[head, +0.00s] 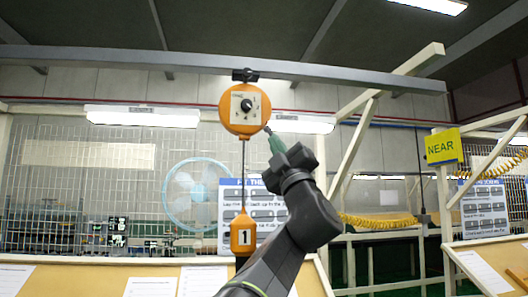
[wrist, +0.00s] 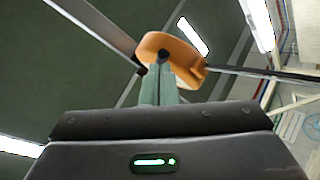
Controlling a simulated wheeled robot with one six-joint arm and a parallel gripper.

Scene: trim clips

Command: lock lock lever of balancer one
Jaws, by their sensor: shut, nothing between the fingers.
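Balancer one (head: 232,122) is a round orange housing hanging from the overhead beam, with a pale square face plate (head: 238,98) and a dark centre knob (head: 246,105). Its cable runs down to an orange weight marked 1 (head: 242,236). My gripper (head: 270,136) is raised at the housing's lower right edge, its green fingers shut and empty. In the wrist view the closed fingers (wrist: 163,75) point up at the orange housing (wrist: 188,60), with a small dark part at their tips. I cannot clearly make out the lock lever or whether the tips touch it.
The grey overhead beam (head: 150,63) runs across above the balancer. A yellow NEAR sign (head: 443,147) hangs on a wooden post at the right. A fan (head: 190,195) stands behind the wire mesh. A board with instructions (head: 265,197) is behind the arm.

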